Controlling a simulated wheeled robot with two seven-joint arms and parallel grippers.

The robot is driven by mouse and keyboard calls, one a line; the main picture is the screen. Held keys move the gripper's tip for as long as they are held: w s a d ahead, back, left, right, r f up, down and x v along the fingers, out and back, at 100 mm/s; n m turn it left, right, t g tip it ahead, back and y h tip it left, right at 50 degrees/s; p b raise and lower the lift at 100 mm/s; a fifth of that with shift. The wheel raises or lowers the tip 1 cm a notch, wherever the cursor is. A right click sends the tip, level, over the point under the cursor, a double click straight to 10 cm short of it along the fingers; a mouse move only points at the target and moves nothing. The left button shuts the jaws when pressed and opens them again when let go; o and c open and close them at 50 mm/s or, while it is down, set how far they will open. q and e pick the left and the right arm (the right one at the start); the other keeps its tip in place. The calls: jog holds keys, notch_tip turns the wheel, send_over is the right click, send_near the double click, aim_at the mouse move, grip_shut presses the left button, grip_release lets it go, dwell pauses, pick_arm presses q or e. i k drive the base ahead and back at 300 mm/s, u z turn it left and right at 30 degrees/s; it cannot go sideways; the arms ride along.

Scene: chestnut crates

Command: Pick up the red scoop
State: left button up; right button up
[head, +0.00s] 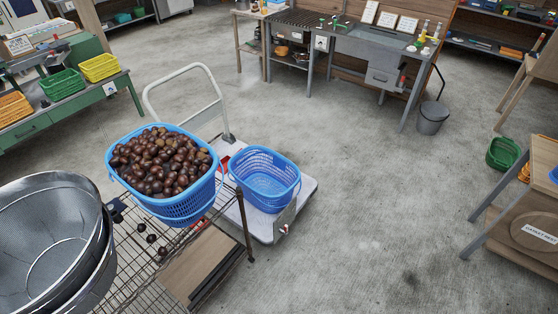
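I cannot make out a red scoop for certain. A small red patch (225,163) shows on the flat trolley behind the blue baskets, mostly hidden. More red shows below the full blue basket (180,207), between it and the wire rack, and I cannot tell what it is. The full basket is heaped with brown chestnuts (160,162). An empty blue basket (265,180) stands on the trolley beside it. Neither of my grippers is in view.
Workbenches line the back and sides. Open concrete floor (380,200) lies centre and right.

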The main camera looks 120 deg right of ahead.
aim_at(224, 160)
jog(key=z, duration=3.45)
